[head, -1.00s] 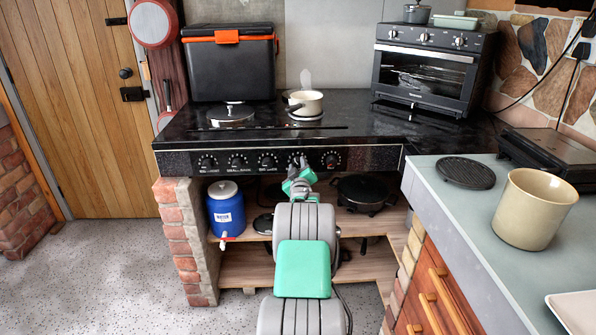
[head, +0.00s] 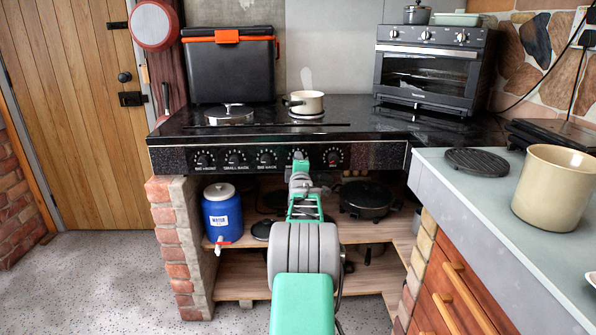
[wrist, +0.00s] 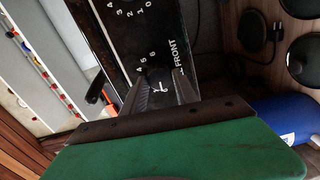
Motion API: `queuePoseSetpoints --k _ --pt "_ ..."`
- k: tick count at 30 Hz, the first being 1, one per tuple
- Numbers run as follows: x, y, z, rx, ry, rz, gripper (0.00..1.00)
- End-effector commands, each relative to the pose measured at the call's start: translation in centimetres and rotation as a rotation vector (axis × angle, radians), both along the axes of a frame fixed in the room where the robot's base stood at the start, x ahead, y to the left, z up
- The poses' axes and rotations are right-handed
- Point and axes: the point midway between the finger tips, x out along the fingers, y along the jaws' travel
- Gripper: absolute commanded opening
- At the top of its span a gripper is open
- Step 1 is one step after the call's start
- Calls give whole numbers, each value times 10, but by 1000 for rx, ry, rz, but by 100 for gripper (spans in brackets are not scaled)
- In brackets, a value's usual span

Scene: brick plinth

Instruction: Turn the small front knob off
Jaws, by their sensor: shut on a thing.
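The black stove front panel (head: 380,157) carries a row of dark knobs with white markings. The small front knob (head: 298,155) is the fourth from the left, mostly hidden behind my gripper (head: 299,167). In the wrist view, my gripper (wrist: 160,88) has its two dark fingers closed on the knob (wrist: 157,87), beside the white word FRONT. The fingers hide most of the knob, so I cannot tell its exact setting. A cream saucepan (head: 304,103) sits on the stove top above.
Another knob (head: 333,156) is close to the right of my gripper. Below are wooden shelves (head: 240,287) with a blue water jug (head: 222,211) and a black pan (head: 366,198). A grey counter (head: 470,200) with a beige pot (head: 556,187) juts out at the right.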

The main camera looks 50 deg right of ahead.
Motion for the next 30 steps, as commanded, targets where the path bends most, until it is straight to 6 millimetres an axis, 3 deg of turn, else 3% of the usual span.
queuePoseSetpoints --k 23,24,30 --pt "0 0 0 -72 82 0 0" --pt "0 0 0 -72 82 0 38" --pt "0 0 0 -72 82 0 54"
